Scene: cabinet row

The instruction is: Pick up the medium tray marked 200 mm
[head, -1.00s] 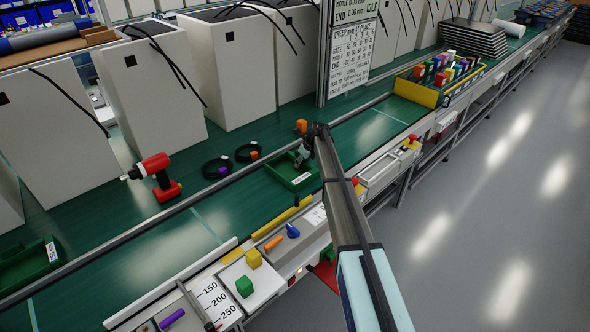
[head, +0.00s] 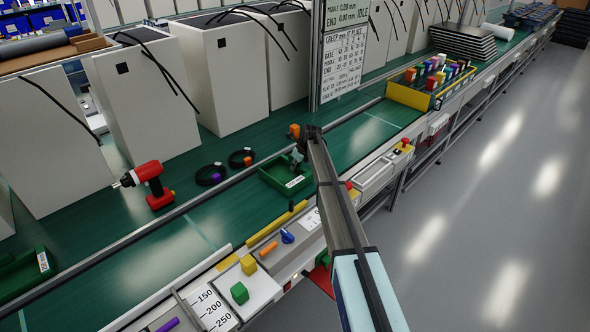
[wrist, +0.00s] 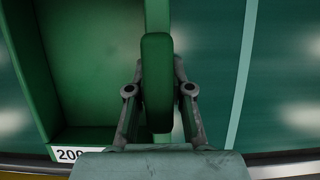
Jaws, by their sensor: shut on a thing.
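The medium tray (head: 272,176) is a shallow green open tray on the green belt, near the rail at the belt's front edge. Its white label reads 200 in the wrist view, where the tray (wrist: 90,60) fills the left side. My gripper (head: 298,160) reaches down to the tray's right side. In the wrist view my gripper (wrist: 159,100) is shut on the tray's upright green grip, with one finger on each side. The fingertips are partly hidden by the grip. I cannot tell whether the tray is clear of the belt.
A red drill (head: 152,186) and two black cable coils (head: 211,172) lie left of the tray. Another green tray (head: 22,275) is at far left. White cabinets (head: 150,98) line the back. A yellow-edged bin (head: 408,95) of coloured blocks stands right. Loose blocks lie on the front ledge.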

